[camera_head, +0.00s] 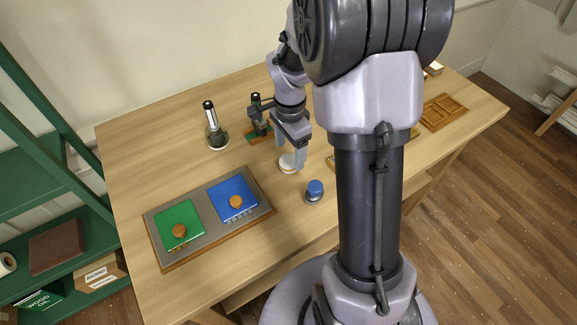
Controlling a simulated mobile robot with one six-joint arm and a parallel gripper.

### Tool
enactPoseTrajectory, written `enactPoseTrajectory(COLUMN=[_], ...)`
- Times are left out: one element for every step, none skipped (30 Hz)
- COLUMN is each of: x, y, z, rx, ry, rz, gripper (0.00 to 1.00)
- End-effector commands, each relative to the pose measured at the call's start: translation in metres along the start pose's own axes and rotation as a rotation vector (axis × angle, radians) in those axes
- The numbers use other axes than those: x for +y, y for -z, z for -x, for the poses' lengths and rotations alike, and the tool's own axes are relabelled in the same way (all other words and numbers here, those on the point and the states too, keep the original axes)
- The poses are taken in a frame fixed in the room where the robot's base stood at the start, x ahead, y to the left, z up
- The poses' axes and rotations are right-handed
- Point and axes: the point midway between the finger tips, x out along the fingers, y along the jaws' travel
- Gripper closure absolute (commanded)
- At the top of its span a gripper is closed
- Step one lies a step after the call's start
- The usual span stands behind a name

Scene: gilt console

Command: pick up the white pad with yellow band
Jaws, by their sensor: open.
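A small round whitish pad (286,169) lies on the wooden table, directly under my gripper. A yellow band on it is too small to make out. My gripper (291,163) points down over the pad with its two pale fingers apart. The fingertips overlap the pad in the picture, and I cannot tell whether they touch it. The fingers hide part of the pad.
A grey tray (154,231) with green and blue squares and brown knobs is at front left. A blue-topped jar (314,190) stands close, to the right. Dark upright tools (211,112) stand behind. A wooden compartment tray (445,112) is far right. My arm hides the table's middle right.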

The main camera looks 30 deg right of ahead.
Motion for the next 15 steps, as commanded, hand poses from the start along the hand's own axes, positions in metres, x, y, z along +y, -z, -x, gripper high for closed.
enactPoseTrajectory(x=[0.000,-0.001,-0.001,-0.002,-0.003,-0.002,-0.002,-0.003,-0.003,-0.003,-0.003,-0.003,-0.003,-0.003,-0.003], y=[0.000,0.000,0.000,0.000,0.000,0.000,0.000,0.000,0.000,0.000,0.000,0.000,0.000,0.000,0.000], z=[-0.008,-0.013,-0.021,-0.028,-0.035,-0.043,-0.048,-0.051,-0.052,-0.051,-0.050,-0.049,-0.049,-0.049,-0.049], rx=[-0.001,-0.001,-0.001,-0.001,-0.001,-0.001,-0.001,-0.001,-0.001,-0.001,-0.001,-0.001,-0.001,-0.001,-0.001], ry=[-0.001,-0.002,-0.002,-0.002,-0.002,-0.003,-0.002,-0.002,-0.001,-0.001,0.000,0.000,0.000,0.000,0.000], rz=[0.000,0.000,0.001,0.001,0.001,0.001,0.001,0.001,0.001,0.001,0.001,0.001,0.001,0.001,0.001], gripper=[0.27,0.27,0.27,0.27,0.27,0.27,0.27,0.27,0.27,0.27,0.27,0.27,0.27,0.27,0.35])
